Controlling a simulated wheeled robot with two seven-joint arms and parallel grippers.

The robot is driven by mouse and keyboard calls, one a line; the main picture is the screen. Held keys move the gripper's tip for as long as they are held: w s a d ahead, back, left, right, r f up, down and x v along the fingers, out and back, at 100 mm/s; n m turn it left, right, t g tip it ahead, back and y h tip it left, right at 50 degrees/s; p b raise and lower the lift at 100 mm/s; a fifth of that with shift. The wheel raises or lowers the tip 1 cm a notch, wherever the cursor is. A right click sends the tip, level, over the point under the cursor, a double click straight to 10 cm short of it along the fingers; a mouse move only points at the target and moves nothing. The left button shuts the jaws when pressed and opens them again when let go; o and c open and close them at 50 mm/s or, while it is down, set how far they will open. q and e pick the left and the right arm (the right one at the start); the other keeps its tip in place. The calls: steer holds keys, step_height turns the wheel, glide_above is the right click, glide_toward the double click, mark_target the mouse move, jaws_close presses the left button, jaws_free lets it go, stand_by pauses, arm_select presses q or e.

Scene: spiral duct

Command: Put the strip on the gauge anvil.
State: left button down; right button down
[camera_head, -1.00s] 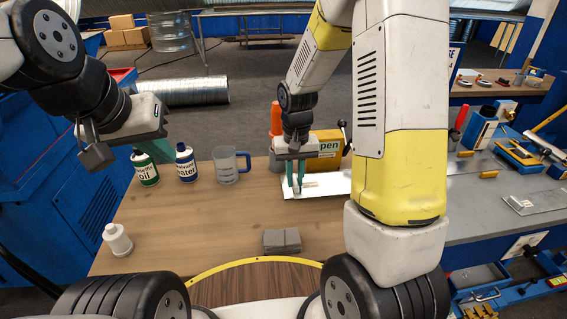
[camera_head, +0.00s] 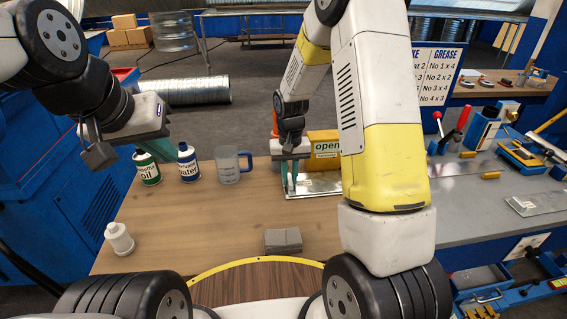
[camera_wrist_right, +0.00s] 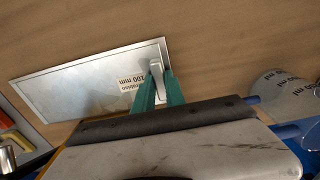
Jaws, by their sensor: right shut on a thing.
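The strip (camera_head: 318,183) is a flat, shiny metal plate with a small label reading 100 mm. It is at the back right of the wooden bench and also shows in the right wrist view (camera_wrist_right: 80,88). My right gripper (camera_head: 289,187) is shut on the pale upright tab (camera_wrist_right: 157,72) at one end of the strip. I cannot tell whether the strip touches the bench. My left gripper (camera_head: 146,150) hangs above the cans at left; its finger gap is not clear. Blue gauge-like devices (camera_head: 481,130) stand on the grey bench; I cannot tell which part is the anvil.
An oil can (camera_head: 147,168), a second can (camera_head: 188,164) and a clear jug (camera_head: 228,167) stand left of the strip. An open yellow box (camera_head: 324,148) is behind it. A white bottle (camera_head: 118,238) and grey block (camera_head: 283,240) are nearer. Another plate (camera_head: 537,203) lies at right.

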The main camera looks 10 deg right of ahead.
steer(key=c, duration=1.4)
jaws_free()
step_height(320, 180, up, 12)
steer(key=s+d+r+t+y, duration=0.1)
steer(key=s+d+r+t, duration=0.15)
steer(key=s+r, duration=0.8)
steer(key=shift+s+d+r+n+t+y, duration=0.15)
steer(key=shift+s+r+t, duration=0.55)
steer(key=shift+s, duration=1.25)
steer(key=shift+s+d+r+n+t+y, duration=0.2)
steer(key=shift+s+r+t, duration=0.45)
steer(key=shift+s, duration=1.25)
steer(key=shift+s+a+r+m+t+y, duration=0.2)
steer(key=shift+s+r+t, duration=0.5)
steer(key=shift+s, duration=1.25)
steer(key=shift+d+r, duration=0.15)
